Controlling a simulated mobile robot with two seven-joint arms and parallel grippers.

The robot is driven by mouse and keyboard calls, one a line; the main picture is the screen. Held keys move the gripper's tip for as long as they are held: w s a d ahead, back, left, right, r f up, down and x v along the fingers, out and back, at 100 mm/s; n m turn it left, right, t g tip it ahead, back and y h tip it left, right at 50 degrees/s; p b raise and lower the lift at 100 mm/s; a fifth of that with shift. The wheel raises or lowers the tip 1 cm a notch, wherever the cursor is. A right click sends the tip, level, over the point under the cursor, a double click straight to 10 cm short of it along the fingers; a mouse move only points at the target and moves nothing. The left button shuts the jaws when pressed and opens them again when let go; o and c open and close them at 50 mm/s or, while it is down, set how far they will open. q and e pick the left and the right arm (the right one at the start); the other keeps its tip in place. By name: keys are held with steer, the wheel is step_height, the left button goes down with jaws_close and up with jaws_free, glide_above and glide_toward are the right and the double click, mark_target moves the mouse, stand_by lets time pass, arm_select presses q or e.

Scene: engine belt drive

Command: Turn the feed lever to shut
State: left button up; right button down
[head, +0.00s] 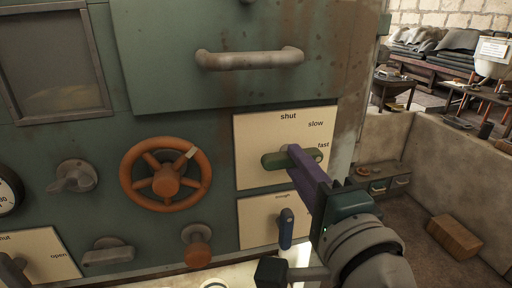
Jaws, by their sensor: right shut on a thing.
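The feed lever (272,160) is a green bar lying nearly level on a cream plate (252,130). The plate is marked "shut" at the top, "slow" at upper right and "fast" at right. The lever's right end, with a pale round tip (318,157), lies just below "fast". My right gripper (298,158) reaches in from the lower right, and its purple fingers are shut on the lever. The fingers hide part of the bar's middle. My left gripper is not in view.
An orange handwheel (166,182) is left of the plate. A smaller plate (258,216) with a blue lever (286,228) sits below. A grey handle (250,58) sticks out above. A brown block (455,238) lies on the floor at right.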

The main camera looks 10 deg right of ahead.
steer(key=shift+n+p, duration=1.95)
steer(key=shift+n, duration=7.05)
steer(key=c, duration=0.7)
jaws_free()
steer(key=shift+s, duration=0.1)
